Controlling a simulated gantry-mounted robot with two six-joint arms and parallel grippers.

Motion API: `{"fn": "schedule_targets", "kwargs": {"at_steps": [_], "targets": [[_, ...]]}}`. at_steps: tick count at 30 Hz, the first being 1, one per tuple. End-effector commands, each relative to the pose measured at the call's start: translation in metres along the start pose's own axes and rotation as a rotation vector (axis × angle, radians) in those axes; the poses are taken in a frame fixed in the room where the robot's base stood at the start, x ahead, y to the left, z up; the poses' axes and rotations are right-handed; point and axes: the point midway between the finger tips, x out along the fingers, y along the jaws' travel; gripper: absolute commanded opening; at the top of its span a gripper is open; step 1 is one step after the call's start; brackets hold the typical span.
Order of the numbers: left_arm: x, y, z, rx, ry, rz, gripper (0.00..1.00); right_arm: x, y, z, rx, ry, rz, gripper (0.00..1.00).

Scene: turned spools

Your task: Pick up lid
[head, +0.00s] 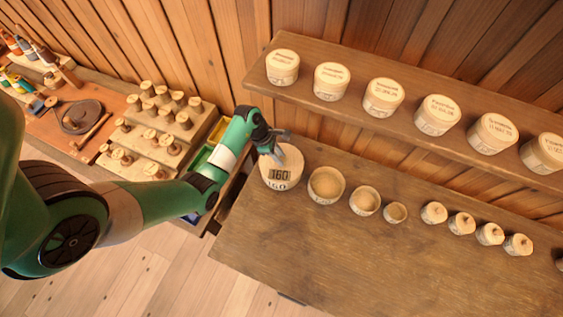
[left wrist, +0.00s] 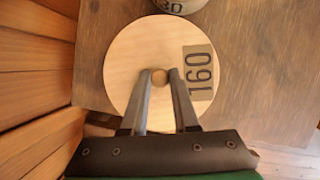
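The lid (left wrist: 130,50) is a pale round wooden disc with a small knob (left wrist: 159,76) and a grey 160 label. In the head view the lid (head: 291,157) sits on top of the large canister (head: 268,184) marked 160 at the left end of the workbench. My left gripper (left wrist: 160,72) has its fingers on both sides of the knob, with no clear gap, so it looks shut on it. In the head view my left gripper (head: 282,140) partly covers the lid. My right gripper is not in view.
Three open canisters (head: 326,186) of falling size stand right of it, then several small knobbed pieces (head: 461,223). A shelf (head: 330,105) behind holds several labelled jars. The bench front (head: 400,270) is clear. A side table at left holds stepped wooden pegs (head: 165,105).

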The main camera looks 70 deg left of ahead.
Motion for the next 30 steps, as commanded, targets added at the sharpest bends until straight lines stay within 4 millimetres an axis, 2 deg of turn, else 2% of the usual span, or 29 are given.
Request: {"fn": "schedule_targets", "kwargs": {"at_steps": [3,14,19,23,30], "targets": [[0.0,0.0,0.0,0.0,0.0,0.0,0.0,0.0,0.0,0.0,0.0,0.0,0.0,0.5],[-0.001,0.0,0.0,0.0,0.0,0.0,0.0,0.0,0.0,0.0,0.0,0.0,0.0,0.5],[-0.009,0.0,0.004,0.001,-0.001,0.0,0.0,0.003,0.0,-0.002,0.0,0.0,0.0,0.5],[-0.029,0.002,0.013,0.002,-0.002,0.004,0.0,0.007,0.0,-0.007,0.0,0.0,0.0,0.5],[-0.078,-0.042,0.038,0.006,-0.002,0.003,0.0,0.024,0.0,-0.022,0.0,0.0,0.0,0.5]]}}
